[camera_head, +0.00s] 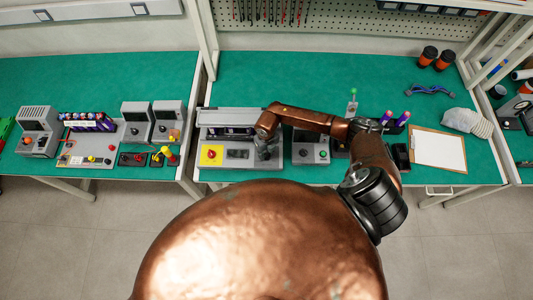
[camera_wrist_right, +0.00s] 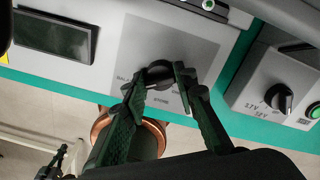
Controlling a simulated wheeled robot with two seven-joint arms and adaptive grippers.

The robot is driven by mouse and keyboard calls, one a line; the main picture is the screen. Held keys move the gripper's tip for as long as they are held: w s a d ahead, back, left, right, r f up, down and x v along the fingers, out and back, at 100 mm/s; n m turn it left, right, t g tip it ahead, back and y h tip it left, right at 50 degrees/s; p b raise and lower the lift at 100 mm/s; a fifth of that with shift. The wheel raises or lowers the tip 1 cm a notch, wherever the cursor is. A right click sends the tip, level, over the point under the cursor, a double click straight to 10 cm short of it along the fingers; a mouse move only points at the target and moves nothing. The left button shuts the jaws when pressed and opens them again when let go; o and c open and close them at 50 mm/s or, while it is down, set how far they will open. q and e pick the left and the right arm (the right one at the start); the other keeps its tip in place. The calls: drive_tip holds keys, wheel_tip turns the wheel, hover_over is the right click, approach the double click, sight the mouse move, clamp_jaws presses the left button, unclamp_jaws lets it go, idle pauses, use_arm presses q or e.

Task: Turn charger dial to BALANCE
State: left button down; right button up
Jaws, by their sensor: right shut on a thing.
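The charger (camera_head: 240,162) is a wide grey unit at the front edge of the green bench, left of centre in the head view. Its dark dial (camera_wrist_right: 160,72) shows in the right wrist view on a light grey panel, with small printed labels around it. BALANCE reads at its left and STORE below it. My right gripper (camera_wrist_right: 158,78) is shut on the dial, one dark green finger on each side. In the head view the right gripper (camera_head: 267,149) hides the dial. The exact direction of the dial's pointer is hard to tell.
A yellow plate with a red button (camera_head: 211,155) is on the charger's left. A second grey box with a knob (camera_wrist_right: 280,97) and green button stands to the right. A clipboard (camera_head: 438,148) lies further right. Meters (camera_head: 137,120) and leads fill the left bench.

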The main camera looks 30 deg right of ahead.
sight(266, 154)
drive_tip(key=shift+m, duration=0.4)
drive_tip(key=o, duration=1.2)
drive_tip(key=shift+c, duration=0.2)
drive_tip(key=shift+r, duration=0.15)
wheel_tip(266, 154, up, 12)
